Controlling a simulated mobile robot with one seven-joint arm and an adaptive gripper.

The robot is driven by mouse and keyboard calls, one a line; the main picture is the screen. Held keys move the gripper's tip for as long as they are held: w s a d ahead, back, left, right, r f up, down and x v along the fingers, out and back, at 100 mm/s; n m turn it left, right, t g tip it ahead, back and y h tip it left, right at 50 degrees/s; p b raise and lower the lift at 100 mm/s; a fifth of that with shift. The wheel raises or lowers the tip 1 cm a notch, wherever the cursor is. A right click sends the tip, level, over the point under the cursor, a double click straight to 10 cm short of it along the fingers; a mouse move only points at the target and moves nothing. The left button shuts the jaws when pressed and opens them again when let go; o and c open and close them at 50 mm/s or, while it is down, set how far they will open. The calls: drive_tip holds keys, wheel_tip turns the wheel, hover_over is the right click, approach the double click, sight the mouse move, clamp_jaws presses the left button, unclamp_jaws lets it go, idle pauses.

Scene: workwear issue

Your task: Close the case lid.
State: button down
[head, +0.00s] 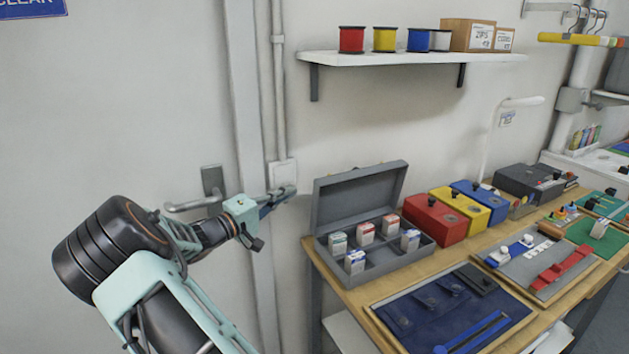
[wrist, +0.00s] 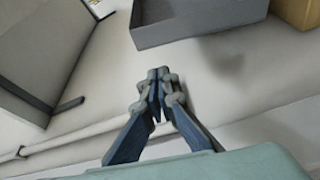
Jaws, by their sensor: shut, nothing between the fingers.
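The grey case (head: 398,267) sits open at the left end of the wooden bench in the head view. Its lid (head: 358,194) stands upright at the back of the base, with its inner face showing. Several small white cartons with coloured tops (head: 366,233) stand in the compartments. My gripper (head: 288,191) is left of the lid, near its upper left edge, in front of the wall and apart from the lid as far as I can tell. The wrist view shows the fingers (wrist: 158,78) together and empty. A grey box-like part (wrist: 195,22) lies beyond them; I cannot tell whether it is the case.
A wall shelf (head: 410,57) with spools and cartons hangs above the case. Red (head: 434,220), yellow and blue boxes stand right of it. A navy tool roll (head: 450,310) lies in front. A door handle (head: 195,203) and conduit are near my arm.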

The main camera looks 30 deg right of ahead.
sight(315, 181)
drive_tip(key=p+x, duration=0.1)
drive_tip(key=x, duration=0.9)
drive_tip(key=shift+f, duration=0.1)
idle(0.5)
drive_tip(key=shift+s+m+b, duration=0.4)
drive_tip(key=shift+s+b, duration=0.15)
drive_tip(key=shift+b, duration=0.5)
